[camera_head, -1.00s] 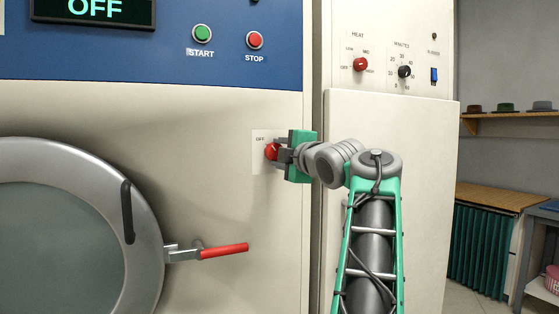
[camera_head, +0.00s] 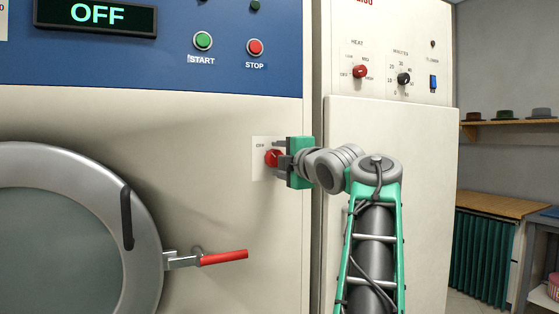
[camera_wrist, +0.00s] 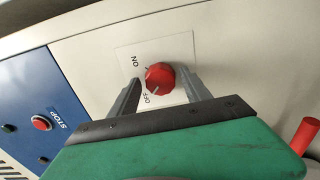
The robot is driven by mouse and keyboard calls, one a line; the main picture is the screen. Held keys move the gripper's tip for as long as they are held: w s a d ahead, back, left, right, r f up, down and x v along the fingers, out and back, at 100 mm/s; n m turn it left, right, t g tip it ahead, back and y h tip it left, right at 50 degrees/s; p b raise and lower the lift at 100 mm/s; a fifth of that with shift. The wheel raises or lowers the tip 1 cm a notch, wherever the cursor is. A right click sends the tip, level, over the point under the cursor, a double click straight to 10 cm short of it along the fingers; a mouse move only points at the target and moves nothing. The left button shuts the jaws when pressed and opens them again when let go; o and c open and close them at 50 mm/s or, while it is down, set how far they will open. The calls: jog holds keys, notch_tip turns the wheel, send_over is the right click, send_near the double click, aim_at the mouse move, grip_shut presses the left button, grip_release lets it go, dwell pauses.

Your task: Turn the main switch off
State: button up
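The main switch is a red round knob (camera_head: 273,158) on a pale plate on the big machine's front. An OFF label shows to its upper left in the head view. In the wrist view, the knob (camera_wrist: 160,76) sits on the plate (camera_wrist: 184,46) between ON and OFF labels. My gripper (camera_head: 278,158) is at the knob, with a finger on either side of it. In the wrist view, my gripper (camera_wrist: 162,82) is open, with visible gaps between the fingers and the knob. The knob's exact pointer direction is hard to tell.
The machine's display (camera_head: 96,14) reads OFF. Green start (camera_head: 203,40) and red stop (camera_head: 255,47) buttons sit above. A red-handled door lever (camera_head: 222,258) sticks out at the lower left of my gripper. A second machine (camera_head: 385,150) stands close on the right.

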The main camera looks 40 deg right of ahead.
jog(key=shift+o, duration=0.4)
jog(key=shift+s, duration=0.15)
jog(key=v, duration=0.7)
jog(key=shift+s, duration=0.25)
jog(key=shift+a, duration=0.15)
